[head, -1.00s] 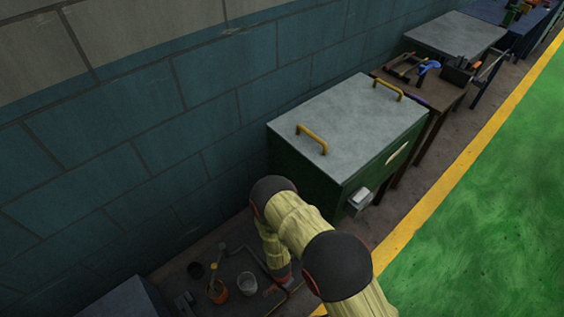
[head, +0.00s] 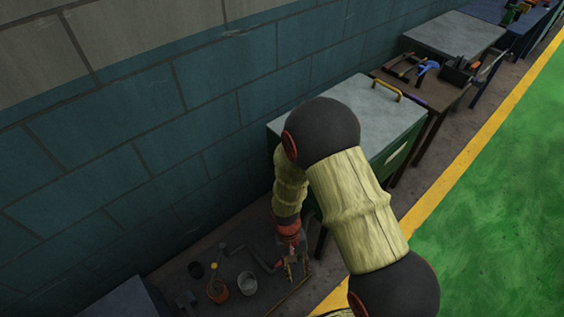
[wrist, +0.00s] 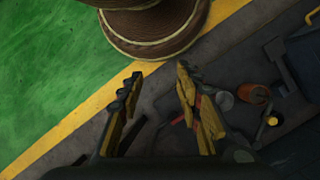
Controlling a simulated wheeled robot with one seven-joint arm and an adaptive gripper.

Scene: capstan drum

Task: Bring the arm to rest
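My arm (head: 355,210), in a pale yellow sleeve with dark joints, reaches down in front of the green cabinet (head: 395,165). My gripper (head: 291,268) hangs at the lower middle of the head view, small and dark there. In the wrist view my gripper (wrist: 156,78) has its two yellow-and-black fingers spread apart. Nothing shows between them; dark floor is seen through the gap. A grey bent bar (head: 240,252) appears beside the gripper in the head view; I cannot tell whether they touch.
A table with tools (head: 425,85) is beyond the cabinet. The block wall (head: 130,150) is at left. The green floor (head: 500,220) at right is clear.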

